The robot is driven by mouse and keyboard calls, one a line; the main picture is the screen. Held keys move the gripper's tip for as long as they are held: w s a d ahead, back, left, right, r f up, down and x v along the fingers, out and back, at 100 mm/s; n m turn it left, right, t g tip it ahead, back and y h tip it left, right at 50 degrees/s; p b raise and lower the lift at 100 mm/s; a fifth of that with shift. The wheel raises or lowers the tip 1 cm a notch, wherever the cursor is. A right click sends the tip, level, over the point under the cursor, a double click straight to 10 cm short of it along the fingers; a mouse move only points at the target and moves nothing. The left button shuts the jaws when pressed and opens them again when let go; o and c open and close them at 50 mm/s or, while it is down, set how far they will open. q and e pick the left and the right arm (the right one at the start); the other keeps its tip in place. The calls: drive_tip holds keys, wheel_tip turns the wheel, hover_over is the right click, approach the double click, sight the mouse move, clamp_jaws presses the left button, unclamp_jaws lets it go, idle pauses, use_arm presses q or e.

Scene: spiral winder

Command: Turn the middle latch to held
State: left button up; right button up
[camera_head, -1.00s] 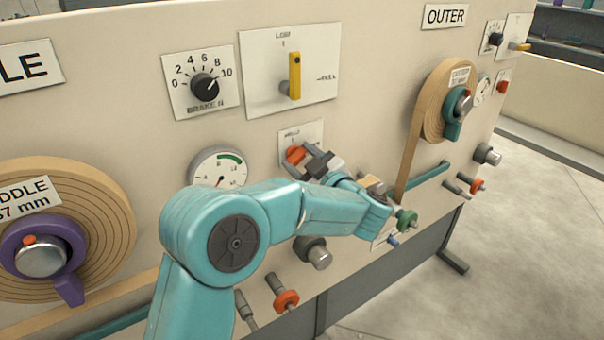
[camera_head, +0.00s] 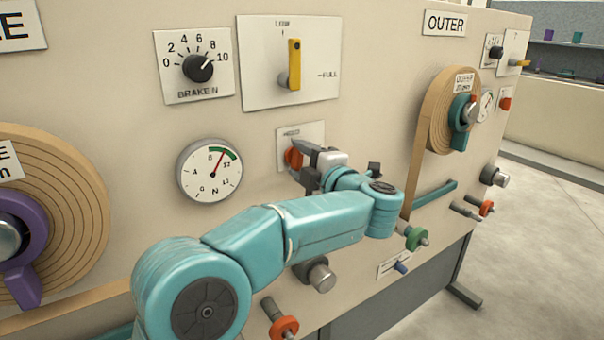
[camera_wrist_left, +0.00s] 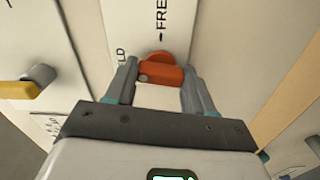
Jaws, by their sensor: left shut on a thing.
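The middle latch, an orange-red knob (camera_head: 292,158), sits on a small white plate (camera_head: 314,132) below the yellow lever. My left gripper (camera_head: 303,156) reaches it from the right, and its fingers cover part of it. In the left wrist view the latch (camera_wrist_left: 160,69) lies between the two fingertips, and my left gripper (camera_wrist_left: 160,82) is shut on it. Beside it on the plate are the words "FREE" and a partly hidden "...ELD". The latch's exact pointing direction is hard to tell in the head view. My right gripper is not in view.
A round gauge (camera_head: 209,170) is left of the latch, its needle near the green band. The yellow lever (camera_head: 294,63) points up.

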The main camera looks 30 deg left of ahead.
use_arm(q)
drive_tip(key=shift+f+n+b, duration=0.15)
drive_tip(key=shift+n+b, duration=0.55)
drive_tip(key=shift+n, duration=0.1)
drive_tip(key=o, duration=1)
drive_tip(key=shift+o, duration=0.2)
drive_tip(key=v, duration=1.6)
drive_tip(key=shift+d, duration=0.25)
